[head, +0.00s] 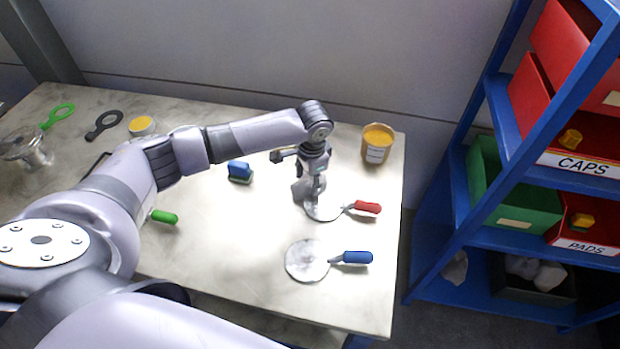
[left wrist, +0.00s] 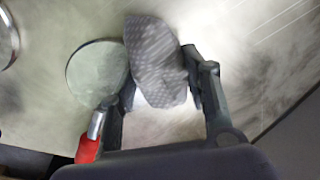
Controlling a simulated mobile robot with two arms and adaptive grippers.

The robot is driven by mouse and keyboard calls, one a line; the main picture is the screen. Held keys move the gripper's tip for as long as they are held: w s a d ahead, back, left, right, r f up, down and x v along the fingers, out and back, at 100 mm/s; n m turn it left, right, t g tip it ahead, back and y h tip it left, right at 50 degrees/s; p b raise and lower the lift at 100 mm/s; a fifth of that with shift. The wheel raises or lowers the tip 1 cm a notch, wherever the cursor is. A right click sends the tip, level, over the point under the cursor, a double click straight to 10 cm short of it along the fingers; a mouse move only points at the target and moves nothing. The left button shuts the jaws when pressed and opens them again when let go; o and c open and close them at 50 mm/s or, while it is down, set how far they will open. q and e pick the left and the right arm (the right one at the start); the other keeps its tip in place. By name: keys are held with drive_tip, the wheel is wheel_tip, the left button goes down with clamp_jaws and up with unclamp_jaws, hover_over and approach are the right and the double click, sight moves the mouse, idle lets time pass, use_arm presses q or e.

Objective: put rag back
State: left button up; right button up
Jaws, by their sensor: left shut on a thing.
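A grey dotted rag (head: 302,190) is held by my left gripper (head: 315,180) over the right part of the table. In the left wrist view the rag (left wrist: 158,60) hangs bunched between the two fingers of the left gripper (left wrist: 163,88), which is shut on it. The rag is close above or beside a round plate with a red handle (head: 367,207); I cannot tell if they touch. That plate (left wrist: 95,65) also shows in the left wrist view. My right gripper is out of view.
A blue-handled round plate (head: 305,262), an orange-filled tub (head: 377,145) and a blue brush (head: 240,171) are on the table (head: 215,262). A blue shelf (head: 447,235) stands right, with red and green bins and a black bin (head: 540,287) of pale cloths low down. A pale cloth (head: 455,268) lies beside it.

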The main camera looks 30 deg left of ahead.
use_arm(q)
drive_tip(key=shift+f, duration=0.1)
idle(0.4)
drive_tip(key=o, duration=1.3)
drive_tip(key=shift+o, duration=0.2)
